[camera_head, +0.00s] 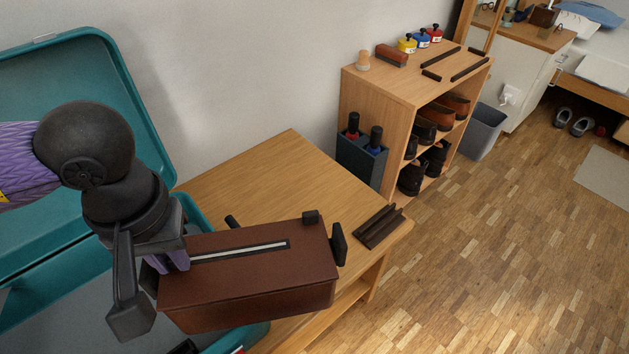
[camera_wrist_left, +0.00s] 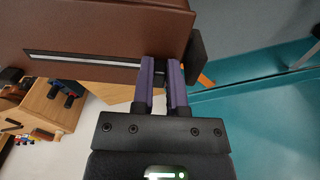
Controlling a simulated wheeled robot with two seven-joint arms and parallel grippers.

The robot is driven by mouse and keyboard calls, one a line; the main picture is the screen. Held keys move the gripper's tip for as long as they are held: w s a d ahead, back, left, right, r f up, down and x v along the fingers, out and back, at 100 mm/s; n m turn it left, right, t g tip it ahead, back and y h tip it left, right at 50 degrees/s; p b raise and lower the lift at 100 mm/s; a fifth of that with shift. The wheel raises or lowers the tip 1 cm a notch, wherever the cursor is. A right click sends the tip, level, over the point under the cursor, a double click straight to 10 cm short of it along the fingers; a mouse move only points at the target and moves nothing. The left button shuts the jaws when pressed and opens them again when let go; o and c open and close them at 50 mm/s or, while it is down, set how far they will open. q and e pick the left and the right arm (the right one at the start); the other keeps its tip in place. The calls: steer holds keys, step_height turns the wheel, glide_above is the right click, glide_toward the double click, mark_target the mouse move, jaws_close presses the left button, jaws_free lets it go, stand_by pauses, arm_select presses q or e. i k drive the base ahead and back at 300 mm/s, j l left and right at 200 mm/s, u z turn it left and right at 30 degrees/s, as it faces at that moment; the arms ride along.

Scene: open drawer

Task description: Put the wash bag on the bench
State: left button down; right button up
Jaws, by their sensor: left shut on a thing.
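The wash bag (camera_head: 250,279) is a brown box-shaped bag with a pale zip strip along its top and dark tabs at its ends. My left gripper (camera_head: 163,262) is shut on the bag's left end and holds it over the bench's front part and the suitcase edge. In the left wrist view the purple fingers (camera_wrist_left: 161,84) close at the end of the bag (camera_wrist_left: 90,32), beside its dark tab. The wooden bench (camera_head: 285,172) lies beneath and behind the bag. The bag hides part of the bench top, and I cannot tell whether it touches it. My right gripper is not in view.
An open teal suitcase (camera_head: 136,92) stands at the left. A dark brown ridged piece (camera_head: 379,227) lies on the bench's right end. A shoe shelf (camera_head: 398,90) and grey bin (camera_head: 484,132) stand beyond. The back of the bench top is clear.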

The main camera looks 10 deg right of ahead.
mark_target(300, 197)
steer(key=i+l, duration=0.25)
steer(key=l, duration=0.15)
steer(key=i+l, duration=0.2)
steer(key=l, duration=0.15)
steer(key=i+l+u, duration=0.1)
steer(key=i+l, duration=0.15)
steer(key=l, duration=0.15)
steer(key=i+l, duration=0.2)
steer(key=l, duration=0.15)
